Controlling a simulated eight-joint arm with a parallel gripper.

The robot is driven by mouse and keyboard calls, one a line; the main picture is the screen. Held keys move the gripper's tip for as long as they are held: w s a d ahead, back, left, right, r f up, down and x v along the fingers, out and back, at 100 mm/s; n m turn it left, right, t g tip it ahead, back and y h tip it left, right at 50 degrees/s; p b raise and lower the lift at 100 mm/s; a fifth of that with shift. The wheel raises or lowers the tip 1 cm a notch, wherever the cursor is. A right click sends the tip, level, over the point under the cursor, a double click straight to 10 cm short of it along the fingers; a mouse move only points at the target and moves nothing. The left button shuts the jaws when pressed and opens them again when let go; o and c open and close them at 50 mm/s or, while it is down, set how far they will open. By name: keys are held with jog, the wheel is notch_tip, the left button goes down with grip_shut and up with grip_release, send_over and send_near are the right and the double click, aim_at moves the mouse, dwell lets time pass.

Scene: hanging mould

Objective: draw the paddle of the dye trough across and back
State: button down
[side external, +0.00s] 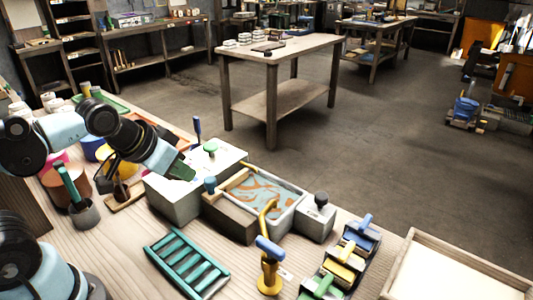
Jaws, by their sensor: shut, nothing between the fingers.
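The dye trough (291,203) is a pale rectangular tray in the middle of the bench, filled with light blue liquid swirled with orange. A wooden bar (234,181) lies along its left end, and a yellow bent piece (267,213) reaches over its front edge. I cannot tell which of these is the paddle. My gripper (184,172) has green fingers, shut and empty. In the picture it is left of the trough, over or in front of a pale block (172,203), apart from the trough.
A blue-handled tool on a yellow stand (270,278) is before the trough. A teal rack (187,262) lies front left. Several coloured-handled tools (350,255) and a wooden tray (408,250) are right. Pots crowd the left.

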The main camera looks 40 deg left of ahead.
aim_at(210, 179)
jog(key=c, duration=1.8)
grip_release()
jog(key=shift+o, duration=2.5)
jog(key=shift+w+r+m+g, duration=0.25)
jog(key=shift+r+m+g, duration=0.05)
jog(key=shift+r, duration=0.1)
jog(key=o, duration=0.5)
jog(key=w+r+m+g, duration=0.1)
jog(key=r+m+g, duration=0.1)
jog(key=w+r+m+g, duration=0.1)
jog(key=w+r+m, duration=0.1)
jog(key=w+r+m+g, duration=0.1)
jog(key=r+m+g, duration=0.1)
jog(key=m, duration=0.1)
jog(key=shift+w+d+r+g, duration=0.25)
jog(key=shift+d+g, duration=0.05)
jog(key=shift+d, duration=0.05)
jog(key=shift+c, duration=0.2)
jog(key=shift+m+g, duration=0.5)
jog(key=shift+m, duration=0.2)
jog(key=f, duration=1.1)
jog(key=shift+w+f, duration=0.15)
jog(key=shift+w, duration=0.15)
grip_shut()
